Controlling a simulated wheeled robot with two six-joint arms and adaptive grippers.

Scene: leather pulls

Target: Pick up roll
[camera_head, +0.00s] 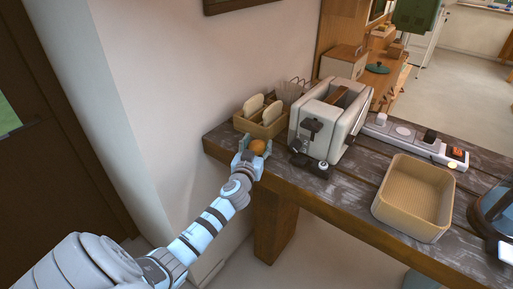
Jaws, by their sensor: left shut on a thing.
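My left gripper (247,157) reaches in from the lower left to the table's left corner. It is shut on a small round orange-brown roll (257,147). The roll shows between the fingers, just in front of a wooden box with bread slices. The fingers hide part of the roll, and I cannot tell whether it touches the tabletop.
The dark wooden table (370,205) holds a wooden bread box (268,131), a toaster (318,120), a power strip (405,135) and an empty woven basket (412,195). A dark round appliance (492,210) stands at the right edge. A pale wall (175,100) rises behind the left end.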

